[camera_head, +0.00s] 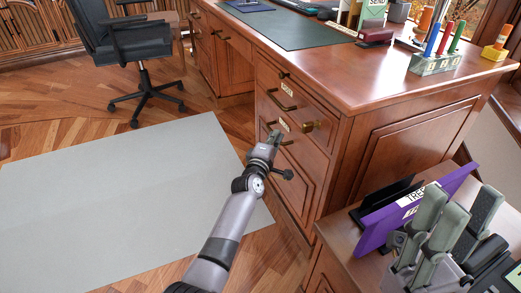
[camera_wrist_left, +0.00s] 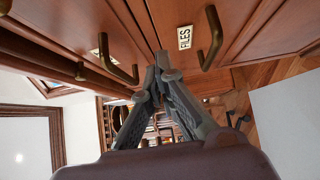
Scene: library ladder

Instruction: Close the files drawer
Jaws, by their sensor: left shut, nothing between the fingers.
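The files drawer is a brown wooden front in the desk pedestal, with a small label and brass handle (camera_head: 278,137) in the head view. In the left wrist view its FILES label (camera_wrist_left: 185,38) and hooked handle (camera_wrist_left: 211,40) show at the upper right. I cannot tell whether the drawer stands slightly out. My left gripper (camera_head: 272,140) is shut and empty, its tips (camera_wrist_left: 162,62) close to the drawer fronts, beside the files handle. Contact is unclear. My right gripper (camera_head: 458,205) has its fingers apart at the lower right, empty.
Another labelled drawer with a brass handle (camera_head: 282,100) lies above. A purple binder (camera_head: 412,205) stands on a small wooden surface before my right gripper. A black chair (camera_head: 137,50) stands back left. The pale rug (camera_head: 110,200) is clear.

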